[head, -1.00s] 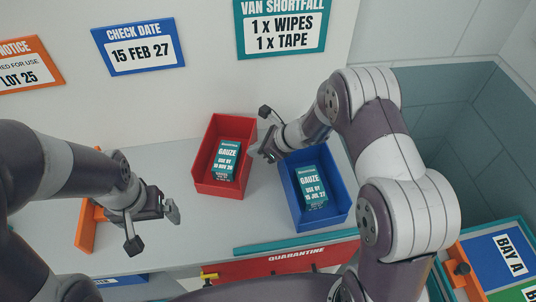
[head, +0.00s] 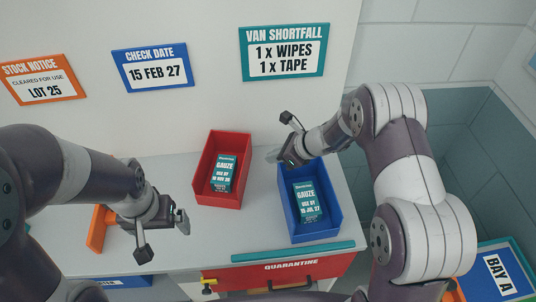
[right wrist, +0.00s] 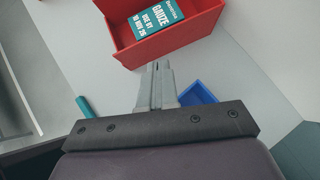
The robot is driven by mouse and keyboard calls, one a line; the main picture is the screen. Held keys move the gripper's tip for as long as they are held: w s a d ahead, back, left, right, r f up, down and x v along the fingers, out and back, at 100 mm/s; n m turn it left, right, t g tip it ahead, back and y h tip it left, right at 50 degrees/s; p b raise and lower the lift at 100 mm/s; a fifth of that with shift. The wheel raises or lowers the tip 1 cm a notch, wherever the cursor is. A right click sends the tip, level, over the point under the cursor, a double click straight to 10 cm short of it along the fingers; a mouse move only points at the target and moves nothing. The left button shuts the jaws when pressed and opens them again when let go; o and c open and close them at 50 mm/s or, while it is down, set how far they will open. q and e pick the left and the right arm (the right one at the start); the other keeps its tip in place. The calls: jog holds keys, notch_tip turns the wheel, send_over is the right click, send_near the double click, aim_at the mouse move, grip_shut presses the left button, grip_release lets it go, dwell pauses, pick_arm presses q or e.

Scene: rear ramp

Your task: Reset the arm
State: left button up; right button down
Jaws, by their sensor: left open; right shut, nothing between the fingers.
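My right gripper (head: 281,150) is over the back edge of the blue bin (head: 334,225), shut and empty. In the right wrist view its closed fingers (right wrist: 157,72) point toward the red bin (right wrist: 178,35). My left gripper (head: 163,234) is open and empty above the left part of the counter. In the head view a gauze box (head: 310,201) marked 15 Jul 27 stands in the blue bin. Another gauze box (head: 223,172) marked 10 Nov 26 stands in the red bin (head: 232,200).
A teal strip (head: 279,252) lies along the counter's front edge above the red quarantine drawer (head: 305,270). Wall signs hang behind, including Van Shortfall (head: 285,52).

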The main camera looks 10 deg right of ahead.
pick_arm(q)
notch_tip(320, 180, down, 7)
jog(key=b, duration=0.7)
jog(key=shift+w+a+f, duration=0.15)
jog(key=shift+w, duration=0.2)
pick_arm(e)
jog(key=s+d+n+g+h, duration=0.1)
jog(key=s+d+n+h, duration=0.1)
jog(key=s+n, duration=0.5)
jog(key=s+d+n+g+h, duration=0.1)
jog(key=s+d+n+h, duration=0.2)
jog(key=s+n, duration=0.4)
jog(key=s+d+r+n+g+h, duration=0.1)
jog(key=s+d+n+h, duration=0.1)
jog(key=s+d+n, duration=0.2)
jog(key=s+n, duration=0.3)
jog(key=n, duration=0.3)
jog(key=shift+s+d+h, duration=0.4)
